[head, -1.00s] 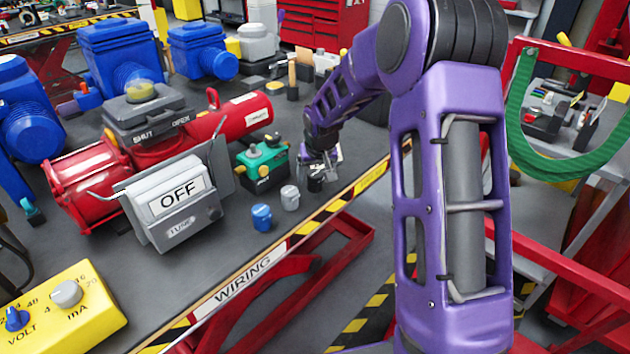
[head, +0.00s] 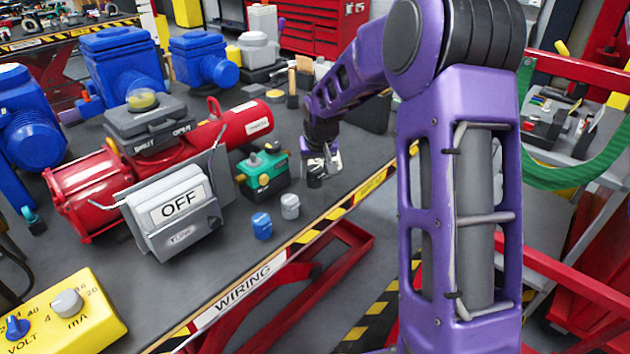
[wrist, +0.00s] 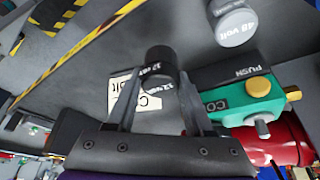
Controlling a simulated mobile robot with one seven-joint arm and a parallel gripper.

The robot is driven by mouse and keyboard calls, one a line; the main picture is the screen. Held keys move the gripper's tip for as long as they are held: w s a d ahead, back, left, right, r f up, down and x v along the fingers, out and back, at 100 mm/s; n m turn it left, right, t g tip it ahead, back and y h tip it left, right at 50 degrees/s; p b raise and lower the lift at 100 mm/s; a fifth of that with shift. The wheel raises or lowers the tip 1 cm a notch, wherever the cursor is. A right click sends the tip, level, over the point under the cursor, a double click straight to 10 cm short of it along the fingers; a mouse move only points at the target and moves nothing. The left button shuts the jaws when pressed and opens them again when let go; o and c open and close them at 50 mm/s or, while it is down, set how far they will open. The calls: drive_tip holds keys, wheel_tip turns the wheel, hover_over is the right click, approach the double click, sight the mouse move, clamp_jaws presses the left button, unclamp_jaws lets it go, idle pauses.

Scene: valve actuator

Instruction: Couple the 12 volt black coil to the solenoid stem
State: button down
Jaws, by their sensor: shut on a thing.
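The black 12 volt coil (wrist: 158,68) is a short dark cylinder with white lettering, held between the fingers of my gripper (wrist: 156,85) in the wrist view. In the head view the black coil (head: 314,180) hangs under my gripper (head: 320,165) near the bench's front edge, right of the green valve body (head: 264,170). The green valve body (wrist: 243,102) has a yellow knob and a small grey pin; I cannot tell whether that pin is the solenoid stem. A small gap separates the coil from the green body.
A grey 48 volt coil (head: 290,206) and a blue coil (head: 262,226) stand in front of the green body. The grey OFF box (head: 180,213) and red actuator (head: 100,188) fill the left. A white label (wrist: 122,95) lies under my gripper.

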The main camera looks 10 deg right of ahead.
drive_tip(key=r, duration=0.4)
drive_tip(key=a+r+p, duration=0.1)
drive_tip(key=r, duration=0.1)
drive_tip(key=shift+w+r, duration=0.2)
drive_tip(key=shift+w, duration=0.05)
wheel_tip(320, 180, up, 9)
drive_tip(key=p, duration=0.5)
hover_over(253, 154)
drive_tip(key=shift+w+r, duration=0.1)
drive_tip(key=shift+r, duration=0.1)
drive_tip(key=shift+f+b, duration=2.15)
drive_tip(key=shift+f, duration=0.8)
drive_tip(key=shift+f+b, duration=1.15)
drive_tip(key=shift+f, duration=0.65)
drive_tip(key=shift+c, duration=1)
unclamp_jaws()
drive_tip(key=shift+r, duration=0.1)
